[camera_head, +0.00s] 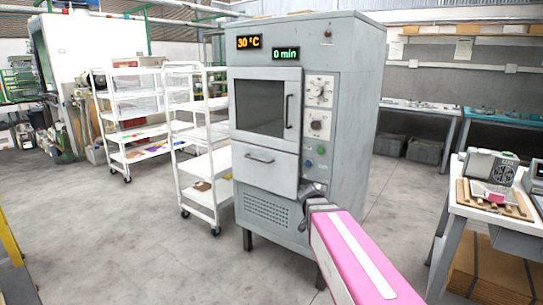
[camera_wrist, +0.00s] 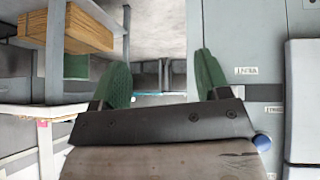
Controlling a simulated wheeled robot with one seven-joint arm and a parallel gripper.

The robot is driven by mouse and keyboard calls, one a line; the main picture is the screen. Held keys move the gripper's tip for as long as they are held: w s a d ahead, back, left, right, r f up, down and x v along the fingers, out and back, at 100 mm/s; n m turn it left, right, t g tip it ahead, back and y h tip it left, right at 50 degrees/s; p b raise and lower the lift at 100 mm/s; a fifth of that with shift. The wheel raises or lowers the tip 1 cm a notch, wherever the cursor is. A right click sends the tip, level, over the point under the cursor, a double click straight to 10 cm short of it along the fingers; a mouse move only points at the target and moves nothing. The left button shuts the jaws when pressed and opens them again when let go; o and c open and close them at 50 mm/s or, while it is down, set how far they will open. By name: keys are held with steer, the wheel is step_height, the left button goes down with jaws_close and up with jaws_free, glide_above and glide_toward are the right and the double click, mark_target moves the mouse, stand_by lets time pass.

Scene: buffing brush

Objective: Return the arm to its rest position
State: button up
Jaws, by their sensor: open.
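My pink arm (camera_head: 357,258) reaches up from the lower right of the head view, in front of the grey oven cabinet (camera_head: 262,212). My gripper (camera_head: 307,200) shows small and dark at the arm's far end, overlapping the cabinet's lower right front. Whether it touches the cabinet cannot be told. In the wrist view my gripper (camera_wrist: 164,68) has its two green fingers spread wide apart, with nothing between them. Grey panels with small labels stand to the right of the fingers there.
A white bench (camera_head: 490,208) with a grey device (camera_head: 490,168) is at the right. Open concrete floor (camera_head: 130,240) lies at front left.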

steer(key=s+a+f+n+g+y, duration=0.2)
steer(key=s+f+n+g+y, duration=0.2)
steer(key=s+f+n, duration=0.3)
steer(key=s+f+y, duration=0.1)
steer(key=s+f, duration=0.4)
steer(key=s, duration=0.2)
steer(key=shift+s+f+n+g, duration=0.2)
steer(key=shift+f+n+g, duration=0.1)
steer(key=shift+n+g, duration=0.1)
